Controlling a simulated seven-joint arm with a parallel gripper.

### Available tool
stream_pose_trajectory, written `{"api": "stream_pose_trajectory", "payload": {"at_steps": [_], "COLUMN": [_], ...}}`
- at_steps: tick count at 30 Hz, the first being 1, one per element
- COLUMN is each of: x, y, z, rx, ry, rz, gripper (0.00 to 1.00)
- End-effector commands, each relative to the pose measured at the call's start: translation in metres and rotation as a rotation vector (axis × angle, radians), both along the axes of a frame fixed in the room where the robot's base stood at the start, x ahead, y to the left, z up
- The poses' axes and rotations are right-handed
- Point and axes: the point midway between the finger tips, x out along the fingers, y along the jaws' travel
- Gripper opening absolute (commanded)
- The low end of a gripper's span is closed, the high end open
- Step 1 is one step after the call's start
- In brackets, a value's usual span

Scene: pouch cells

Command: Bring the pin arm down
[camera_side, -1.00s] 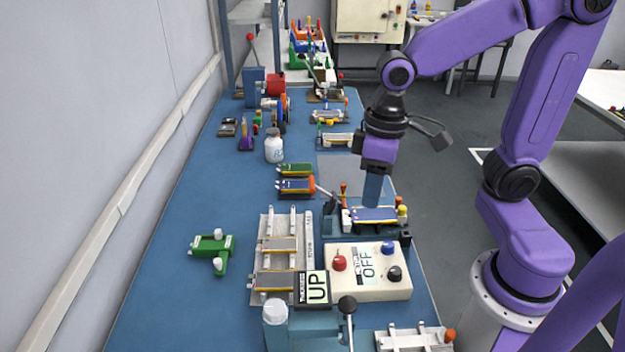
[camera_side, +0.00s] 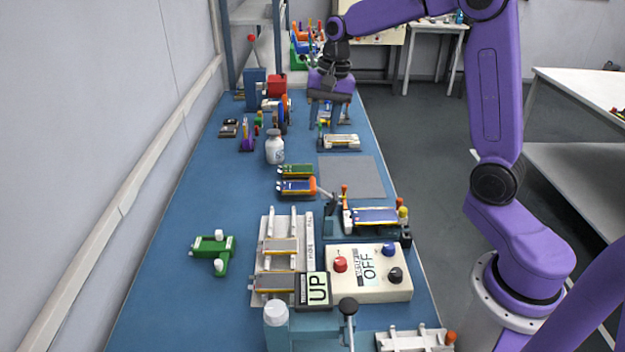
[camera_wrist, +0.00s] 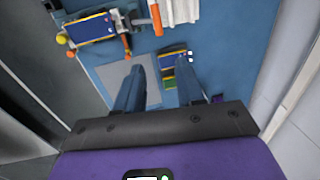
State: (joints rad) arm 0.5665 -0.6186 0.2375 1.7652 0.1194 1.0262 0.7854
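I cannot tell for certain which part is the pin arm. At the far end of the bench, a blue block (camera_side: 255,85) carries a raised lever with a red ball (camera_side: 251,38). Another small station with a slanted lever stood at the far right in the earlier side view; my gripper and wrist now cover it. My gripper (camera_side: 330,118) is above the far right of the bench, fingers pointing down around a small cell fixture in the picture; I cannot tell its height. In the wrist view my gripper (camera_wrist: 158,85) has its fingers apart with nothing held between them.
A control box marked OFF (camera_side: 368,274) and an UP sign (camera_side: 317,289) stand in front. The bench's left side is mostly clear.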

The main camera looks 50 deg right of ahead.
Motion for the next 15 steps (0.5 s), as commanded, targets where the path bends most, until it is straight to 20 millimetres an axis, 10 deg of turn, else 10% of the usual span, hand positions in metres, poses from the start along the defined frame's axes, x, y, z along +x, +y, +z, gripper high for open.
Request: {"api": "stream_pose_trajectory", "payload": {"at_steps": [15], "x": [0.008], "y": [0.01], "z": [-0.09], "rx": [-0.001], "ry": [0.007], "rz": [0.004], "gripper": [0.38]}}
